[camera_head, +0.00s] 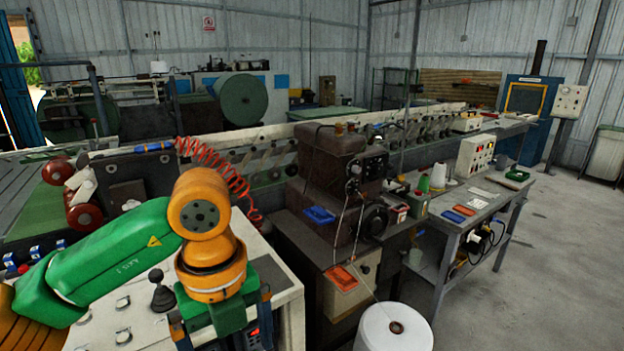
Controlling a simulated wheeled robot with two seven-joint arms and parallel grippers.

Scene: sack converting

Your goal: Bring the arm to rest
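My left arm, green and orange, comes in from the left over a pale control panel (125,318). My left gripper (223,335) points down at the bottom of the view, above the panel's right part. Its two dark fingers stand wide apart, and I see nothing held between them. The lowest part of the gripper is close to the picture's bottom edge. A small dark device with a red display shows behind and between the fingers. My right arm and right gripper are not in view.
A black joystick (162,292) stands on the panel beside the arm. A red coiled hose (222,165) hangs behind it. A brown sewing machine (335,165) and a white thread roll (393,328) are to the right. A grey table (455,222) holds small items. Open floor lies at far right.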

